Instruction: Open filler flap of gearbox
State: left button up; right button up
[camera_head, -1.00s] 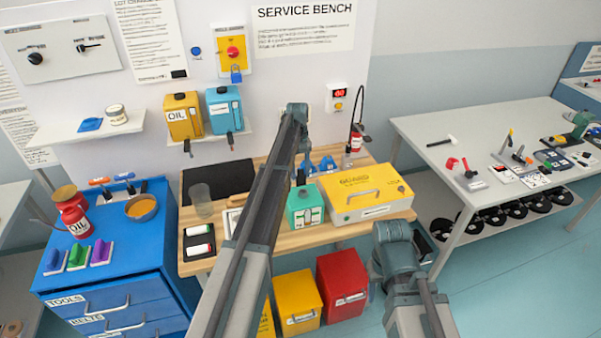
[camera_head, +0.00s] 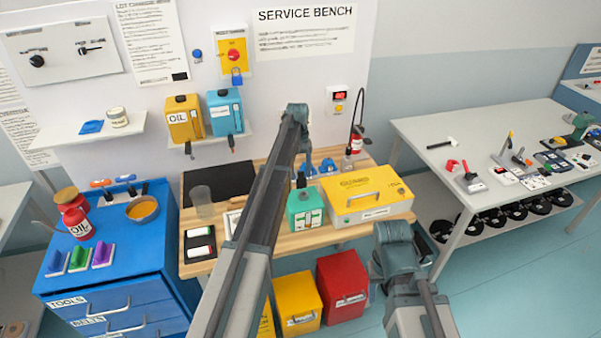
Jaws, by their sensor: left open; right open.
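A green box (camera_head: 304,212) with a dark upright piece on top and a pale label on its front stands on the wooden bench. It seems to be the gearbox. I cannot make out its filler flap or whether it is open. My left arm reaches up across the bench just left of the green box and covers part of the bench behind it. My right arm rises at the bench's front right, below the yellow guard case.
The yellow guard case (camera_head: 366,197) stands right of the green box. A clear cup (camera_head: 202,199) and a tray with white-and-coloured items (camera_head: 200,243) lie to the left. Blue parts (camera_head: 327,166) sit behind. Yellow (camera_head: 296,300) and red (camera_head: 342,287) bins stand below the bench front.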

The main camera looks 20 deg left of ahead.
pick_arm(q)
notch_tip(320, 180, up, 13)
jog(key=w+a+p, duration=0.1)
jog(key=p, duration=1.1)
jog(key=shift+w, duration=0.25)
pick_arm(e)
notch_tip(320, 180, up, 13)
jog(key=shift+f, duration=0.15)
pick_arm(q)
jog(key=shift+a+f, duration=0.1)
jog(key=shift+f, duration=0.05)
